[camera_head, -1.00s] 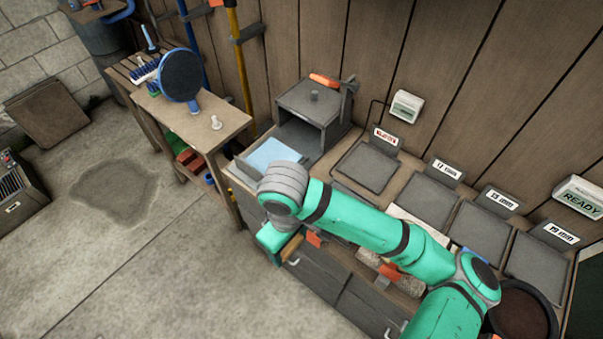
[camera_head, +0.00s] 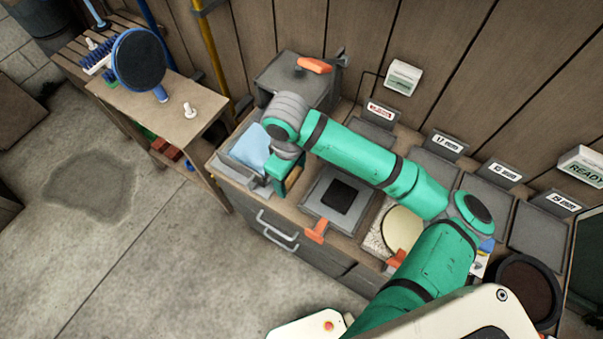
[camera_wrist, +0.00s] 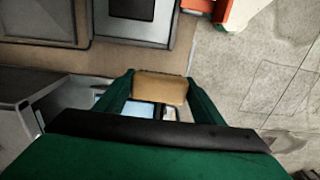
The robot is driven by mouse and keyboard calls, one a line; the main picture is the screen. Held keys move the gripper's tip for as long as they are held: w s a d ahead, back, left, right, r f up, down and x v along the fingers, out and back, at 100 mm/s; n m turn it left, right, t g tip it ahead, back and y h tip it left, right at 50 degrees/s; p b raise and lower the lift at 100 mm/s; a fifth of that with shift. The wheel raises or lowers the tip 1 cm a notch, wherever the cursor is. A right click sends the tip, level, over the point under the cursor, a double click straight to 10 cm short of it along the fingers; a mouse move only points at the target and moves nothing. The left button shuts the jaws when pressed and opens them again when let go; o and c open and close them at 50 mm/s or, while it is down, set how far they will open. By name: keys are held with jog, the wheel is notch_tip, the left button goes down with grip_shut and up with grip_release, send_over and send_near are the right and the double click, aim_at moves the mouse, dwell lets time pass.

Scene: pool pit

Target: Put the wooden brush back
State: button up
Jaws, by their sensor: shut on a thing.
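The wooden brush shows as a tan wooden block (camera_wrist: 160,88) between the two green fingers in the wrist view. Its bristles are hidden. My gripper (camera_wrist: 160,98) is shut on it. In the head view, my gripper (camera_head: 285,178) points down over the left end of the bench, just right of a light blue sheet (camera_head: 252,146) in an open grey tray. A sliver of the brown block (camera_head: 293,177) shows beside the green fingers. I cannot tell whether it touches anything below.
A grey box (camera_head: 282,75) with an orange-handled tool stands behind my gripper. A grey plate with a black square (camera_head: 341,196) and an orange clamp (camera_head: 316,231) lie to the right. A side table (camera_head: 178,127) holds a round blue-rimmed paddle (camera_head: 138,60). The floor at left is open.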

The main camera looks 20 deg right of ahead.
send_over(301, 181)
notch_tip(301, 181, down, 6)
jog(key=shift+s+r, duration=0.1)
jog(key=shift+s, duration=0.05)
jog(key=shift+f, duration=1.75)
jog(key=shift+f, duration=0.2)
jog(key=o, duration=1.1)
jog(key=shift+w+r, duration=0.1)
jog(key=shift+w, duration=0.1)
jog(key=shift+r, duration=0.3)
notch_tip(301, 181, up, 7)
